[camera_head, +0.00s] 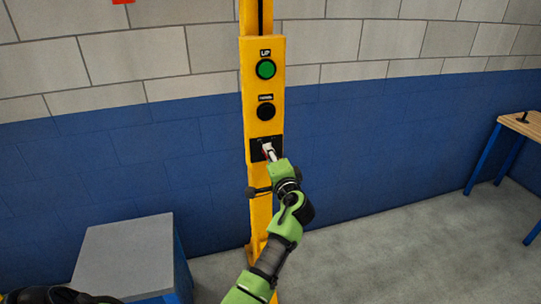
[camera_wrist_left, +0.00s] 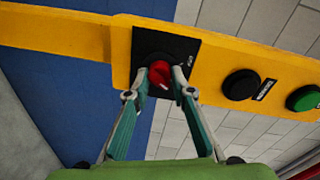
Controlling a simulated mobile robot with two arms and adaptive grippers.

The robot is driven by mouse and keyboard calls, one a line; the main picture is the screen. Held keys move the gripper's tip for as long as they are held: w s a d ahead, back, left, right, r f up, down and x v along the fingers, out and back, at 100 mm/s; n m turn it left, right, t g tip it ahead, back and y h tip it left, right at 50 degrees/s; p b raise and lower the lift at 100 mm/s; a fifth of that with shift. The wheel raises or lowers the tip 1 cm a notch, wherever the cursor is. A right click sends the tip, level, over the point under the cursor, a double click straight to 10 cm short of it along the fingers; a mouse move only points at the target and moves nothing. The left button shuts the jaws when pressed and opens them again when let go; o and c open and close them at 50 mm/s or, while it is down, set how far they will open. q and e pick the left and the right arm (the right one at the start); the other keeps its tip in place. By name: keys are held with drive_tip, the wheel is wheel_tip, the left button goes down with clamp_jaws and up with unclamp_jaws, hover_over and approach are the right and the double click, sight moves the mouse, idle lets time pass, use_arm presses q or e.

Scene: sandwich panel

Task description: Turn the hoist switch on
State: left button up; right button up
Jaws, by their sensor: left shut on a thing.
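The hoist switch is a red rotary knob (camera_wrist_left: 160,72) on a black square plate (camera_head: 258,148), the lowest control on a yellow panel (camera_head: 265,90). My left gripper (camera_wrist_left: 161,82) has its two fingers on either side of the knob and is shut on it. In the head view my left gripper (camera_head: 268,152) reaches up to the plate from below and largely hides the knob. A small white mark shows on the knob's lower side in the wrist view. Its labels are too small to read surely.
Above the switch are a black button (camera_head: 266,111) and a green button (camera_head: 266,69) labelled UP. A grey-topped box (camera_head: 125,255) stands at the lower left. A wooden-topped table (camera_head: 522,124) stands at the right. The floor between is clear.

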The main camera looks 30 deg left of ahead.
use_arm(q)
drive_tip(key=shift+a+r, duration=0.1)
drive_tip(key=shift+r, duration=0.05)
drive_tip(key=o, duration=1.1)
drive_tip(key=shift+a, duration=0.1)
drive_tip(key=v, duration=1.2)
drive_tip(key=shift+w, duration=0.1)
